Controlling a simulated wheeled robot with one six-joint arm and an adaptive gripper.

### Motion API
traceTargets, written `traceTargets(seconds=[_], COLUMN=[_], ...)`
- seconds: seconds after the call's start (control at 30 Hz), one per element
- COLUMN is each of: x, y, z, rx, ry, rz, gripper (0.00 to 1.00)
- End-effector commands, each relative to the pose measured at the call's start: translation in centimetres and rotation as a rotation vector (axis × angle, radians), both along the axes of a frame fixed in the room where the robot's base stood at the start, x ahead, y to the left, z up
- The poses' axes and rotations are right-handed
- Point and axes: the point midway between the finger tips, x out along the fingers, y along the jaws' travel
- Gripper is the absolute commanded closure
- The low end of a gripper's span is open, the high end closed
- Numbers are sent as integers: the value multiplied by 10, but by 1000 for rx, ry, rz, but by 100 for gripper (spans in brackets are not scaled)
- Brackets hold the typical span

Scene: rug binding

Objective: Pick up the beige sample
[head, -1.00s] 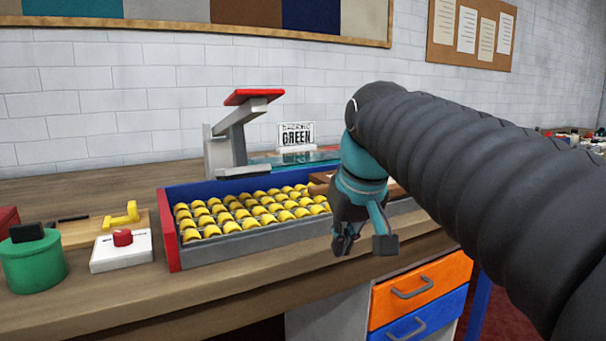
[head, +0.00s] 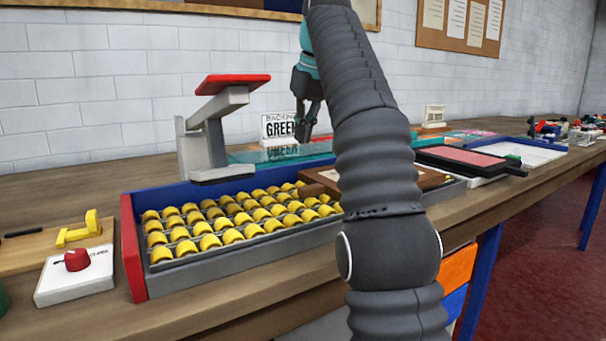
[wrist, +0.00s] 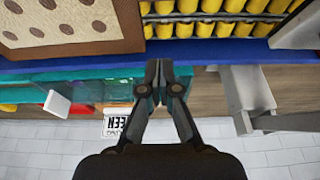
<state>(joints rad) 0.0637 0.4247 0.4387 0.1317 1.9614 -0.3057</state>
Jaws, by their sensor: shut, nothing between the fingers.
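I cannot pick out a beige sample for certain. A cream panel with brown ovals in a wooden frame (wrist: 62,22) lies at the top left of the wrist view. Part of it (head: 326,175) shows in the head view, mostly hidden behind my arm. My gripper (head: 306,132) is shut and empty, pointing down above the bench's back side, in front of the GREEN sign (head: 279,130). In the wrist view my gripper (wrist: 162,72) has its fingertips together, over the blue back edge of the roller tray (wrist: 220,50). A teal translucent piece (wrist: 80,88) lies by the sign.
Yellow rollers (head: 225,225) fill the tray. A grey stand with a red top (head: 212,135) rises behind it, left of my gripper. A white box with a red button (head: 75,275) stands at left. A black-framed pink pad (head: 462,160) lies at right, near a white board (head: 522,152).

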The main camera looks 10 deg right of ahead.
Motion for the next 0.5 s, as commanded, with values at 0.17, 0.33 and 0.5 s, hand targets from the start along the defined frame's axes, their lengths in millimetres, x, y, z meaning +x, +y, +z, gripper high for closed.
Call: traceTargets(seconds=[0.17,0.33,0.5], x=[2,5,10], y=[-1,0,2], z=[-4,-14,-29], rx=[0,0,0], ry=[1,2,2], rz=[-1,-1,1], gripper=[100,100,100])
